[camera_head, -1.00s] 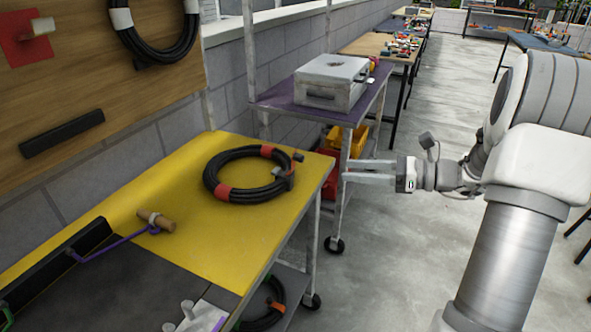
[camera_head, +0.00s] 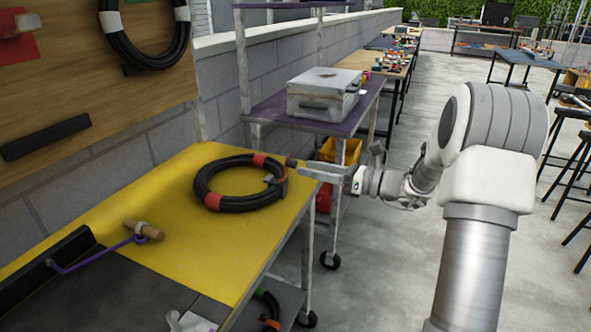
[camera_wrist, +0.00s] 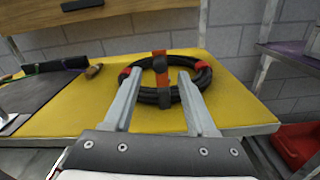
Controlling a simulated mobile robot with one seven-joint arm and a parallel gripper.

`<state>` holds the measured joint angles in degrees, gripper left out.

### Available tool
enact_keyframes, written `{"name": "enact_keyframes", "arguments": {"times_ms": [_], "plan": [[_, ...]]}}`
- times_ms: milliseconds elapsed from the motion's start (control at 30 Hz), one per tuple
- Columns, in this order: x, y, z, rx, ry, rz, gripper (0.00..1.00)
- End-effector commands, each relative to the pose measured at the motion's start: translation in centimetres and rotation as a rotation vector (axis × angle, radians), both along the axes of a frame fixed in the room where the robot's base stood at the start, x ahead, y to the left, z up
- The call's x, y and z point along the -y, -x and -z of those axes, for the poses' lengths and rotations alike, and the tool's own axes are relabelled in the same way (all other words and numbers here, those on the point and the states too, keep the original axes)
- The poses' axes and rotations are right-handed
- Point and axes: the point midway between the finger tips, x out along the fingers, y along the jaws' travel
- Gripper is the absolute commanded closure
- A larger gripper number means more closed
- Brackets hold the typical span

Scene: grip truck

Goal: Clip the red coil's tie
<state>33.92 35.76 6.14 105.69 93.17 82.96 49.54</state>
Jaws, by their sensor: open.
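A black cable coil with red bands (camera_head: 205,194) lies flat on the yellow bench top (camera_head: 180,235). It also shows in the wrist view (camera_wrist: 139,98), where a red band with dark knobs stands at its middle, between my fingers in the picture. In the head view, a small dark block (camera_head: 277,181) sits on the coil's right side and a dark stub near its back right. My gripper (camera_head: 303,170) is open and empty, level with the bench's right edge, its fingers pointing left at the coil. The fingers (camera_wrist: 160,80) appear apart from the coil.
A wooden-handled tool (camera_head: 140,229) with a purple cord lies left of the coil. Another coil (camera_head: 268,305) lies on the shelf below. A purple-topped cart (camera_head: 270,112) carrying a grey case (camera_head: 325,95) stands behind. A coil (camera_head: 118,40) hangs on the wooden board.

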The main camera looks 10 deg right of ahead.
Motion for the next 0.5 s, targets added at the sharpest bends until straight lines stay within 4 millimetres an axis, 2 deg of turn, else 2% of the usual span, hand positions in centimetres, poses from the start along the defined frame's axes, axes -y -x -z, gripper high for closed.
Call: {"name": "enact_keyframes", "arguments": {"times_ms": [33,200,500], "plan": [[-1.0,-0.6,0.2,0.001,0.002,-0.004,0.43],[-2.9,-2.0,0.1,0.001,0.002,-0.002,0.43],[-3.9,-2.8,0.0,-0.001,0.001,0.000,0.43]]}}
